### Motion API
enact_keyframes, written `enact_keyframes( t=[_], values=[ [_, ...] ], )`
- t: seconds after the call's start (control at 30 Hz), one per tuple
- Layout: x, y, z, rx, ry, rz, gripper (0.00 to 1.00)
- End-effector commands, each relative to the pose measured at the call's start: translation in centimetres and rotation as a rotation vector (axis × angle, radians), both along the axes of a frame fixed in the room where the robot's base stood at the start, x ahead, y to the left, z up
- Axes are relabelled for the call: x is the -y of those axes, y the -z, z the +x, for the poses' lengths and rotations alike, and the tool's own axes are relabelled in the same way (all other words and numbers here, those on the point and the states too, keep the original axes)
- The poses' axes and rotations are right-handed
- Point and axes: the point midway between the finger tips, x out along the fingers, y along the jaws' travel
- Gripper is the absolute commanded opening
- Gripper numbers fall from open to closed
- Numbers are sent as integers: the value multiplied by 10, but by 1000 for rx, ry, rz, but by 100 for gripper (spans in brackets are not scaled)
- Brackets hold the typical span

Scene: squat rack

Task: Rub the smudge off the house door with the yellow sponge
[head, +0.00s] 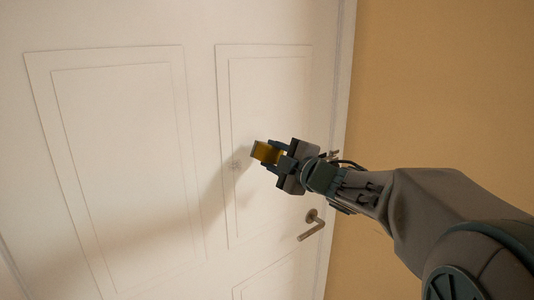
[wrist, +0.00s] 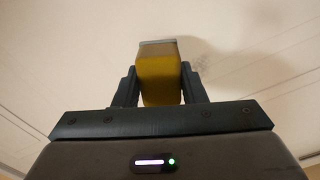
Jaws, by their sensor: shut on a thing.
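The white house door (head: 120,130) with raised panels fills the left and middle of the head view. My gripper (head: 266,152) is in front of its right-hand panel, shut on the yellow sponge (head: 264,153). In the wrist view the sponge (wrist: 160,78) sits between the two fingers, with a greyish strip at its far end facing the door. I cannot tell whether it touches the door. A faint grey smudge (head: 234,164) shows on the door just left of the sponge in the head view. A dim grey patch also shows right of the sponge in the wrist view (wrist: 196,50).
A metal lever handle (head: 312,226) sticks out of the door below my gripper. The door frame (head: 342,90) and a tan wall (head: 440,90) are on the right. My arm's shadow falls across the door panels. The door's left part is clear.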

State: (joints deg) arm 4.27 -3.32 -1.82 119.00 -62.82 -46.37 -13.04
Motion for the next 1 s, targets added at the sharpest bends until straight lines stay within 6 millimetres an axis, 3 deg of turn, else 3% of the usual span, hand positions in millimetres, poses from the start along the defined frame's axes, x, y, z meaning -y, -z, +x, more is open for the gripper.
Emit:
enact_keyframes(
  t=[0.17, 0.57, 1.0],
  values=[
    [6, 0, -10, 1, -1, 2, 19],
    [8, 0, -13, 1, -1, 2, 19],
    [24, 0, -36, -1, 0, 1, 19]
  ],
)
